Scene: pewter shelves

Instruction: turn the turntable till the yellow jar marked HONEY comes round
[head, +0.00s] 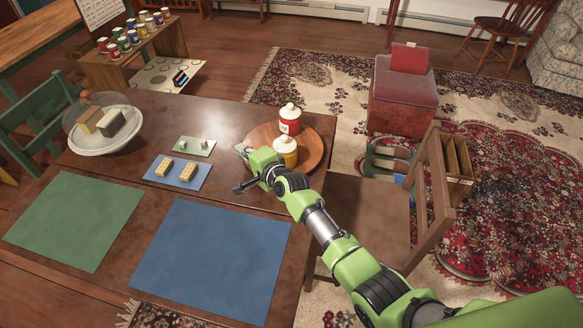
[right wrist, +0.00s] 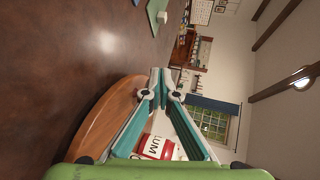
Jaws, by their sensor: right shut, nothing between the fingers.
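The round wooden turntable (head: 318,150) stands on the dark table's right end. A red jar (head: 290,117) with a white lid and pale label stands on its far side. A yellow jar (head: 285,155) with a white lid stands nearer, close to my arm; I cannot read its label. My right gripper (head: 241,148) is shut and empty at the turntable's left edge; I cannot tell whether it touches. In the right wrist view its fingers (right wrist: 163,88) meet at the tips beside the turntable (right wrist: 105,115). A red jar (right wrist: 157,148) there shows "LUM". My left gripper is out of view.
Blue mat (head: 222,250) and green mat (head: 75,220) lie at the table's front. Small boards with blocks (head: 178,172) and pale pieces (head: 195,146) lie left of the gripper. A covered dish (head: 105,140) is farther left. A chair (head: 365,215) stands at the right.

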